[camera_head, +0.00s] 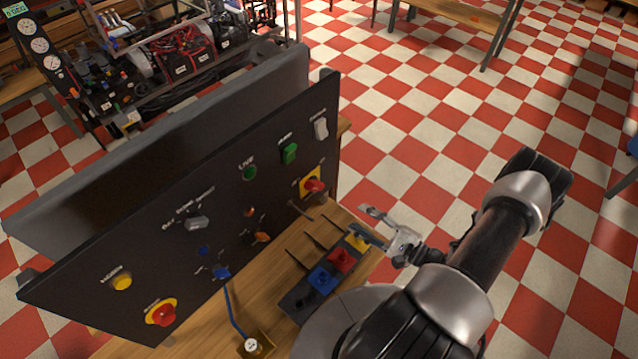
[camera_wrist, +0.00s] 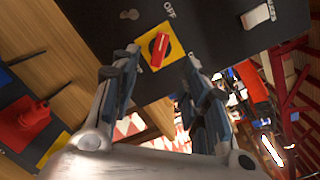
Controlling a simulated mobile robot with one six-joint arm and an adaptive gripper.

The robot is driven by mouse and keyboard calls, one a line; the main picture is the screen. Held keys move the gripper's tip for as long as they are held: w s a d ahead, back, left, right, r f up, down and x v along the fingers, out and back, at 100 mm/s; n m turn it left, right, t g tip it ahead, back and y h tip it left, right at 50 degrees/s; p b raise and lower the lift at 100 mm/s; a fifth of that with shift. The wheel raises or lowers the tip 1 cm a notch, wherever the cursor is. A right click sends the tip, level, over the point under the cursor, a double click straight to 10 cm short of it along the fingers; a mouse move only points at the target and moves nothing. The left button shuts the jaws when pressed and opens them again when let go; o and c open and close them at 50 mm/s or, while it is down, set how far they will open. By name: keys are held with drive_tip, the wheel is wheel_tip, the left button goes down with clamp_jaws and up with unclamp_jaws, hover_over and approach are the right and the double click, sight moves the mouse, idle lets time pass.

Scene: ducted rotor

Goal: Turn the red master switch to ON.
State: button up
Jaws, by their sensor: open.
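The red master switch (camera_head: 313,185) is a red knob on a square yellow plate, near the right end of the black upright panel (camera_head: 130,250). In the wrist view the red knob (camera_wrist: 159,49) shows as a bar on a black disc, its long axis pointing roughly toward the word OFF. My gripper (camera_head: 365,222) is open and empty, to the right of the switch and apart from it. In the wrist view my gripper (camera_wrist: 162,57) has a finger on each side of the knob in the picture. The ON mark cannot be made out.
A white rocker switch (camera_head: 321,128) and green buttons (camera_head: 290,153) are near the master switch. A red button (camera_head: 161,313) on yellow is at the panel's lower left. Checkered floor lies open at right.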

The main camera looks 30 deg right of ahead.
sight(317, 188)
drive_tip(key=shift+m+t+h, duration=0.4)
drive_tip(key=shift+m+h, duration=0.3)
drive_tip(key=shift+h, duration=0.2)
drive_tip(key=x, duration=0.5)
drive_tip(key=f+p+x, duration=0.1)
drive_tip(key=x, duration=0.5)
drive_tip(key=p+x, duration=0.1)
drive_tip(key=x, duration=0.4)
drive_tip(key=shift+w+f, duration=0.15)
drive_tip(key=shift+w, duration=0.1)
drive_tip(key=shift+c, duration=0.2)
clamp_jaws()
